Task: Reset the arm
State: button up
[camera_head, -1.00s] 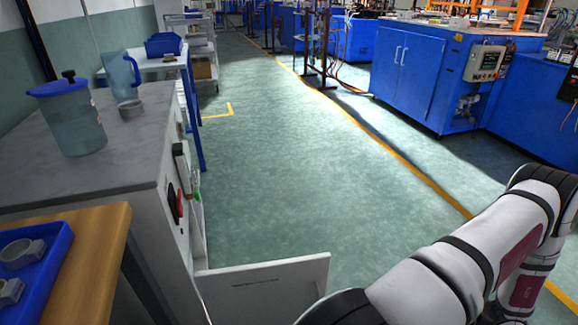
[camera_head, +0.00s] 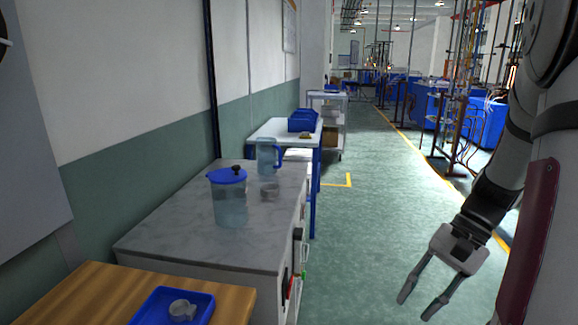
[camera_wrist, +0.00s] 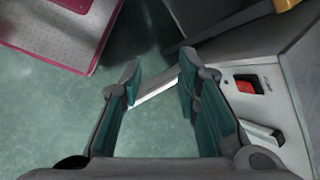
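My gripper (camera_head: 422,303) hangs at the right in the head view, at the end of my raised white arm. It is over the floor, to the right of the grey-topped cabinet and apart from it. Its two fingers are spread with nothing between them. The wrist view also shows the open fingers (camera_wrist: 155,85), pointing down toward the green floor. A white panel edge (camera_wrist: 155,88) shows behind the fingers there.
The grey-topped cabinet (camera_head: 185,235) bears a blue-lidded container (camera_head: 230,205), a blue pitcher (camera_head: 267,158) and a small ring-shaped dish (camera_head: 269,193). A wooden table (camera_head: 85,300) with a blue tray (camera_head: 146,306) is at the front left. The aisle floor (camera_head: 365,220) is clear.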

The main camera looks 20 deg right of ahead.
jog(key=s+a+r+n+t+h+p, duration=0.1)
jog(key=s+a+r+n+h+p, duration=0.2)
jog(key=a+r, duration=0.7)
jog(key=s+a+r+n+t+h+p, duration=0.2)
jog(key=s+a+r+n+p, duration=0.4)
jog(key=r, duration=0.6)
jog(key=a+n+h+p, duration=0.1)
jog(key=a+n+p, duration=0.1)
jog(key=a+n, duration=0.1)
jog(key=shift+a+r+n+t+h, duration=0.15)
jog(key=shift+a+n+t+h, duration=0.15)
jog(key=shift+a, duration=0.05)
